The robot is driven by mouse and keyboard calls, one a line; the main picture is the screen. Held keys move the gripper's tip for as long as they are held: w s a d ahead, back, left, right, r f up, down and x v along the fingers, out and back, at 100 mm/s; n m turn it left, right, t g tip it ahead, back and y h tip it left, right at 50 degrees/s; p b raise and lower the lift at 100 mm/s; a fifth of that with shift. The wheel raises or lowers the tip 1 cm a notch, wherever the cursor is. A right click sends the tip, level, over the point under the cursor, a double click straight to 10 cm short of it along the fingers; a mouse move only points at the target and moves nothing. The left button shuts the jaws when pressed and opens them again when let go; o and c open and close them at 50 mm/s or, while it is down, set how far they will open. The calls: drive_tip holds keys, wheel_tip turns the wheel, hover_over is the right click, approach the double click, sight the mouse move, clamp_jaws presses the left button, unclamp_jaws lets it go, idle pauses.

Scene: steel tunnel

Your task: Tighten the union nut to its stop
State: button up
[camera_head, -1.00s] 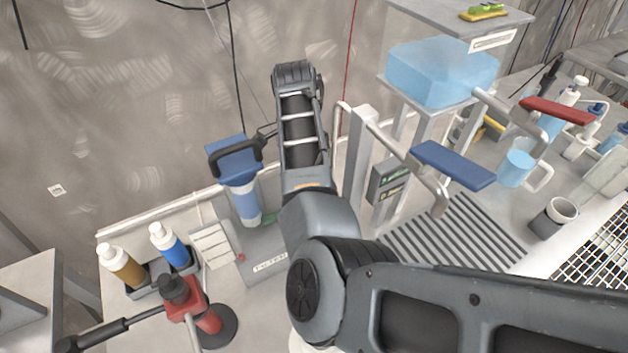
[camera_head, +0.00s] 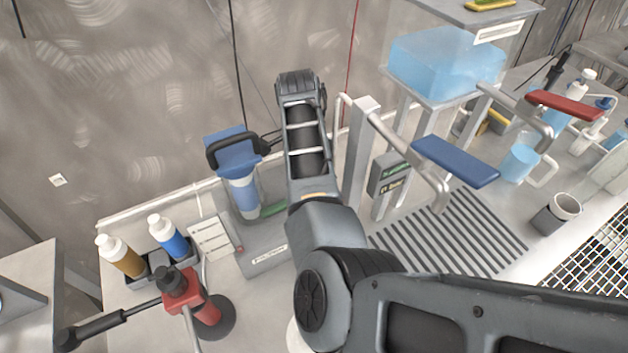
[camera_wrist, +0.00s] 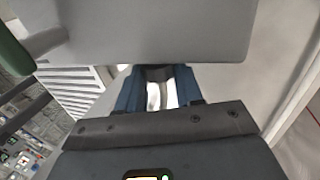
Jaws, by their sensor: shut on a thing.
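My gripper (camera_wrist: 160,92) shows in the wrist view, its two dark blue fingers close together around a pale piece (camera_wrist: 157,95). Most of that piece is hidden, so I cannot tell whether it is the union nut. A large grey block (camera_wrist: 150,30) fills the top of that view just beyond the fingers. In the head view my gripper is hidden by my own arm. A filter (camera_head: 240,192) with a blue head, a clear blue bowl and a black loop handle stands left of my arm. I cannot make out the union nut in the head view.
Two bottles, brown (camera_head: 122,256) and blue (camera_head: 168,238), stand at front left by a red-bodied tool (camera_head: 183,284). A slotted grate (camera_head: 450,245) lies beneath.

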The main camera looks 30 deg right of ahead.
drive_tip(key=c, duration=0.3)
drive_tip(key=shift+c, duration=0.2)
drive_tip(key=shift+w, duration=0.1)
drive_tip(key=shift+w+f+g, duration=0.1)
drive_tip(key=shift+g, duration=0.85)
drive_tip(key=shift+w+f+g, duration=0.1)
drive_tip(key=shift+g, duration=0.85)
drive_tip(key=shift+g, duration=0.4)
drive_tip(key=o, duration=1)
drive_tip(key=shift+o, duration=0.2)
drive_tip(key=shift+w+r, duration=0.1)
